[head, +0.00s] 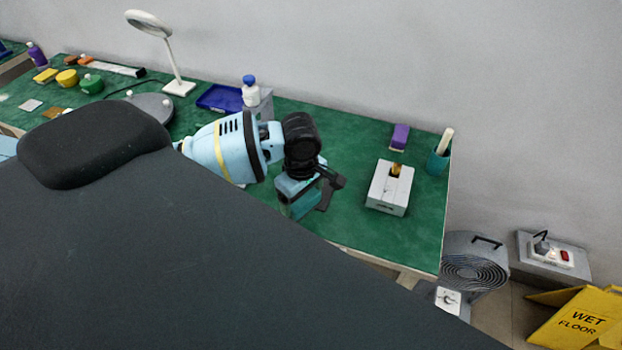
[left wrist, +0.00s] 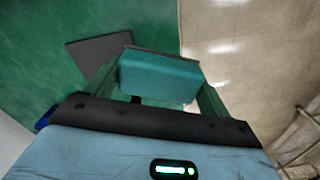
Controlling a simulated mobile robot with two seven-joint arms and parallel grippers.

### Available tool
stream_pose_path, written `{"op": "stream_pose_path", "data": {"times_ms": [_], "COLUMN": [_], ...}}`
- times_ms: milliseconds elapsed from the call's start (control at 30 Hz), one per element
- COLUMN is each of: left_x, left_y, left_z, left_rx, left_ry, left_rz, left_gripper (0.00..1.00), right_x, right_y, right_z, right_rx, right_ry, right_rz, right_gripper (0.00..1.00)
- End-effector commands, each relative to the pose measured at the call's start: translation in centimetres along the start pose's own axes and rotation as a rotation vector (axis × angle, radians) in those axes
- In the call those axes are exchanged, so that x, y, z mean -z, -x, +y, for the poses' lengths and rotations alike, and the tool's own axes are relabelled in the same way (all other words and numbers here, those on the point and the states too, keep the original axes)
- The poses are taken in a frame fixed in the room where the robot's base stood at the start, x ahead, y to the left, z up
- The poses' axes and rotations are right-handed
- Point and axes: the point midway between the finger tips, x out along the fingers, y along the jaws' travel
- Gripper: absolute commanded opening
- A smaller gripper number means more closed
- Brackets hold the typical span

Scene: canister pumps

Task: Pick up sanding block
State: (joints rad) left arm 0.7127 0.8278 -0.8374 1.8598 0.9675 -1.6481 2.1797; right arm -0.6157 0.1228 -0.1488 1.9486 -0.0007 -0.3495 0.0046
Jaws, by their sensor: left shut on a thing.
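The sanding block is a teal block with a dark edge, and it shows in the left wrist view (left wrist: 158,76) between my two fingers. My left gripper (head: 322,192) is shut on it, with one finger at each end. In the head view the block (head: 302,206) is partly hidden by the gripper. It is near the front edge of the green table; I cannot tell whether it touches the tabletop. My right gripper is not in view.
A dark grey flat square (left wrist: 98,52) lies on the table beside the block. A white box (head: 388,190) with a slot, a purple block (head: 400,136) and a teal cup (head: 437,162) stand to the right. A fan (head: 473,268) and yellow wet-floor sign (head: 580,318) are beyond the table.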

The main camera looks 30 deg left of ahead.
Motion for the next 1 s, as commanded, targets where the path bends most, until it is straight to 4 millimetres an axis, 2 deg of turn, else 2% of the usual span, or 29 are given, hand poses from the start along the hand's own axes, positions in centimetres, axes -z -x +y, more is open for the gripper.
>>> {"op": "stream_pose_path", "data": {"times_ms": [100, 300, 500, 800, 833, 967, 1000], "left_x": [-0.7, -1.4, -1.8, -1.8, -1.8, -1.9, -1.9], "left_y": [0.1, 0.3, 0.5, 0.5, 0.5, 0.5, 0.5], "left_z": [-2.5, -5.2, -6.3, -6.4, -6.4, -6.4, -6.4], "left_rx": [0.002, 0.004, 0.003, 0.002, 0.002, 0.002, 0.002], "left_ry": [-0.002, 0.0, 0.001, 0.001, 0.001, 0.001, 0.001], "left_rz": [0.0, 0.001, 0.0, 0.0, 0.0, 0.0, 0.0], "left_gripper": [0.55, 0.55, 0.55, 0.55, 0.8, 0.63, 0.63], "right_x": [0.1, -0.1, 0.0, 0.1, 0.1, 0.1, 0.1], "right_y": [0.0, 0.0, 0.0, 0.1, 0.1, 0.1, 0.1], "right_z": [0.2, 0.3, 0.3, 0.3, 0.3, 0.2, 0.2], "right_rx": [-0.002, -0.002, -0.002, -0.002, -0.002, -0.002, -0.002], "right_ry": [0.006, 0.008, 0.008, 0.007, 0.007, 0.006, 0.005], "right_rz": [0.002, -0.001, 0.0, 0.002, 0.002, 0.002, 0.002], "right_gripper": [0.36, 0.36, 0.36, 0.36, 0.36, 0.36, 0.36]}}
